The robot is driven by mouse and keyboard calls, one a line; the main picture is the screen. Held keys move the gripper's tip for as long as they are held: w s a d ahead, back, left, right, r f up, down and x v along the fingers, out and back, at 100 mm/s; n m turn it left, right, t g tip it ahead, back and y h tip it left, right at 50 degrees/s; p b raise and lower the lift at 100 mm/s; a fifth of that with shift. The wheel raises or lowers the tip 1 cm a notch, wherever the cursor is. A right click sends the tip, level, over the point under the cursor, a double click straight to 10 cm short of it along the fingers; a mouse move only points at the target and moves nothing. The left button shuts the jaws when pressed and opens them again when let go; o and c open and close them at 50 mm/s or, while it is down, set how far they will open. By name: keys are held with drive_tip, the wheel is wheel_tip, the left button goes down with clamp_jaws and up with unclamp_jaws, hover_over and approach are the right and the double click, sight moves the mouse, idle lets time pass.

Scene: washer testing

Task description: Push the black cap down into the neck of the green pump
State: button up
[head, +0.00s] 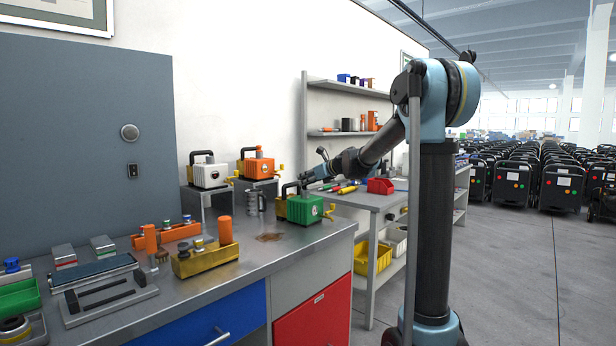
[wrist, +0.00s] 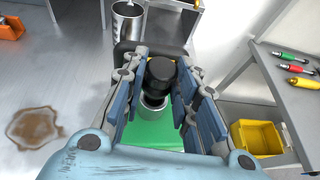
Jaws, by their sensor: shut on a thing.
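The green pump (head: 302,208) stands near the right end of the steel bench, with a black handle and yellow side fittings. In the wrist view its green top (wrist: 150,132) lies under my gripper, with a round metal neck (wrist: 153,102). The black cap (wrist: 163,72) is between my fingers at the neck, looking slightly tilted. My gripper (wrist: 158,82) is shut on the cap; in the head view my gripper (head: 308,178) is just above the pump. The cap is too small to make out in the head view, and how deep it sits in the neck cannot be told.
A metal mug (head: 252,203) stands left of the green pump. A white pump (head: 208,172) and an orange pump (head: 257,165) sit on stands behind. A brown stain (head: 269,237) marks the bench. A side table with tools and a red bin (head: 380,186) is to the right.

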drive_tip(key=shift+w+d+f, duration=0.1)
drive_tip(key=shift+d+f, duration=0.05)
drive_tip(key=shift+f, duration=0.15)
drive_tip(key=shift+f, duration=0.6)
drive_tip(key=o, duration=1)
drive_tip(key=shift+c, duration=0.2)
drive_tip(key=v, duration=1.2)
drive_tip(key=shift+f, duration=0.1)
